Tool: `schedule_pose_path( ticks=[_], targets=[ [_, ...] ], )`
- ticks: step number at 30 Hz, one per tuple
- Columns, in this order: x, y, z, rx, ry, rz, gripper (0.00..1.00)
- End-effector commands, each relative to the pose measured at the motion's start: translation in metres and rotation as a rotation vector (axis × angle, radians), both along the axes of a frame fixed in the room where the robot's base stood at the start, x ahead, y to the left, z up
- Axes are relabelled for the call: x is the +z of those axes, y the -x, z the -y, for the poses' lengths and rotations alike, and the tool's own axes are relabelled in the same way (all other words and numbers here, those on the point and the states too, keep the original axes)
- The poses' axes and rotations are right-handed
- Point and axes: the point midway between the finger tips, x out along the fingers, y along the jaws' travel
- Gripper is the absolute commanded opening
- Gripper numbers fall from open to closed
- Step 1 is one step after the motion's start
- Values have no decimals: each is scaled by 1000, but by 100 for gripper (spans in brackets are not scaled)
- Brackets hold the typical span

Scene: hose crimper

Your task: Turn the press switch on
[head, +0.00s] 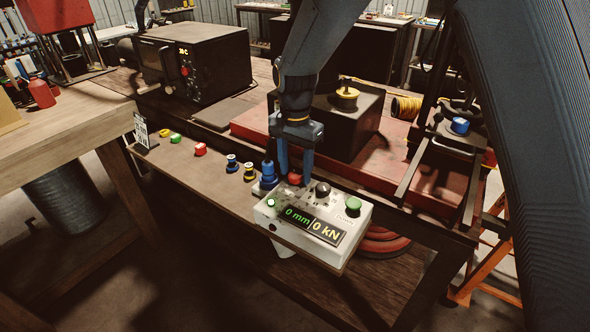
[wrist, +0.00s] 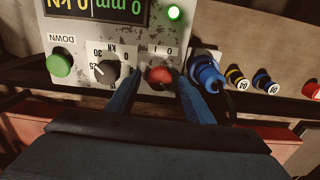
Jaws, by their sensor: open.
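The control box (head: 318,222) is pale and worn, with a lit display (head: 312,222) reading 0 mm and 0 kN and a glowing green lamp (wrist: 174,13). The red switch knob (wrist: 160,78) sits on its face below small 0 and I marks; in the head view it shows (head: 295,178) at the box's rear edge. My gripper (wrist: 156,74) is open, its blue fingers on either side of the red knob. It points down at the box in the head view (head: 295,182). I cannot tell whether the fingers touch the knob.
A black dial (wrist: 106,71) and a green DOWN button (wrist: 60,65) are close beside the left finger in the wrist view. A blue plug (wrist: 206,76) with a cable is close to the right finger. Yellow and blue fittings (head: 249,172) stand farther along the shelf.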

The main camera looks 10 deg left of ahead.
Motion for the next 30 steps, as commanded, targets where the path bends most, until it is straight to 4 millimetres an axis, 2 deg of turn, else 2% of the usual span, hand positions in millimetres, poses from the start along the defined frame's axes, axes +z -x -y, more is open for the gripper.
schedule_pose_path(
  ticks=[10, 15, 30],
  targets=[
    [52, -1, 0, 0, -2, 4, 48],
    [70, -1, 0, -1, -2, 3, 48],
    [75, 0, 0, 0, -1, 1, 48]
  ],
)
